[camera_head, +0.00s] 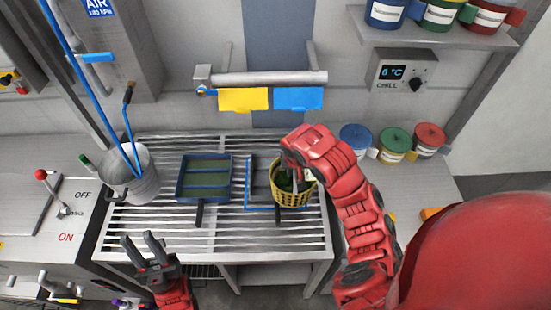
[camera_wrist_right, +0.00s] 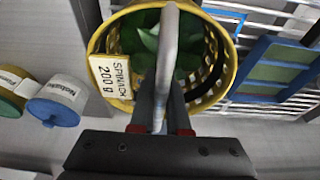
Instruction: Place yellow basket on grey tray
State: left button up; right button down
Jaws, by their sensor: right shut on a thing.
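The yellow basket (camera_head: 291,197) is at the right end of the slatted rack, with green leaves inside. In the right wrist view the basket (camera_wrist_right: 228,45) carries a "SPINACH 200 g" label. My right gripper (camera_head: 294,178) is shut on its grey handle (camera_wrist_right: 168,45). I cannot tell whether the basket touches what is below. A greyish area with a blue L-shaped edge (camera_head: 248,188) shows beside and partly behind the basket; it may be the grey tray, mostly hidden. My left gripper (camera_head: 146,250) is open and empty at the rack's front left.
A blue tray with green panels (camera_head: 203,178) lies mid-rack. A metal bucket (camera_head: 134,175) with blue rods stands at left. Blue, green and red lidded tubs (camera_head: 394,145) stand at right. A rail with yellow and blue cloths (camera_head: 268,78) is behind. The rack front is clear.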

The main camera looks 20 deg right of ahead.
jog(key=w+a+f+b, duration=0.2)
jog(key=w+f, duration=0.3)
jog(key=w, duration=0.5)
jog(key=shift+w, duration=0.25)
jog(key=c, duration=0.9)
grip_release()
jog(key=shift+a+r, duration=0.1)
jog(key=shift+c, duration=0.2)
jog(key=shift+o, duration=0.2)
